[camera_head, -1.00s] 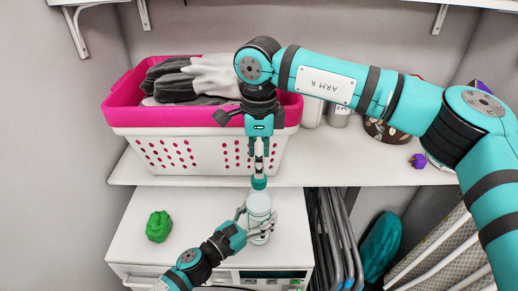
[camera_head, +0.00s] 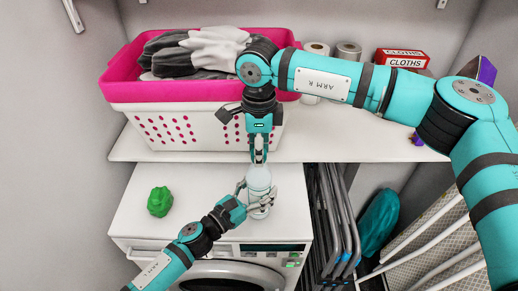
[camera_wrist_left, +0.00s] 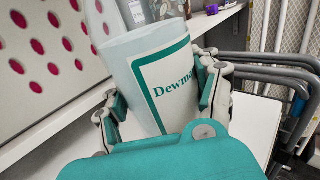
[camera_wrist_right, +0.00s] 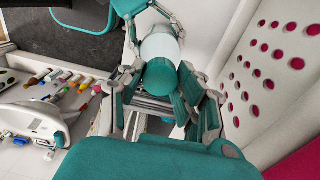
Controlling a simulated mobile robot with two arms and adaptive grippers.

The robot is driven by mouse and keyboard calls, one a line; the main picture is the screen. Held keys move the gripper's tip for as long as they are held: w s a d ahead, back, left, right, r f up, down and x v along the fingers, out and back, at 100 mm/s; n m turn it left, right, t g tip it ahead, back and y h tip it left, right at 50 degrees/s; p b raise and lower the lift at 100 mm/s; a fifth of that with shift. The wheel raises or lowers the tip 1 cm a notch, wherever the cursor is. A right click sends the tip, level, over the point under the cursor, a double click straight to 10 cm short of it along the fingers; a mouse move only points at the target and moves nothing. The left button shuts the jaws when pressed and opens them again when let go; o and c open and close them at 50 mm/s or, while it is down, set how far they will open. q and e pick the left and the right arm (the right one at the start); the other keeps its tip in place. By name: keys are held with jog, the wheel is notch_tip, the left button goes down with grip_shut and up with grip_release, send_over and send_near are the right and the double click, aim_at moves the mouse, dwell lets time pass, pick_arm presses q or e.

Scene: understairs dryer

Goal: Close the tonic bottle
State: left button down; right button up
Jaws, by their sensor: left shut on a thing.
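The tonic bottle (camera_head: 259,181) is pale and translucent and stands upright over the white dryer top. My left gripper (camera_head: 258,201) is shut around its body. The left wrist view shows the bottle (camera_wrist_left: 150,75) between the fingers, with part of a green-lettered label. My right gripper (camera_head: 259,155) points straight down at the bottle's top. In the right wrist view, the round teal cap (camera_wrist_right: 160,77) lies between its fingers, in line with the bottle. The fingers look spread, with a gap on the left side. Whether the cap is seated on the neck is hidden.
A pink and white laundry basket (camera_head: 185,130) with grey cloth stands on the shelf behind. A green lump (camera_head: 160,201) lies on the dryer top (camera_head: 140,217), left of the bottle. Folded metal frames (camera_head: 335,215) stand close on the right.

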grip_shut()
jog(key=o, duration=0.8)
grip_release()
jog(key=shift+o, duration=0.2)
jog(key=shift+r, duration=0.15)
notch_tip(320, 180, up, 12)
pick_arm(q)
jog(key=shift+c, duration=0.6)
grip_release()
jog(key=v, duration=1.2)
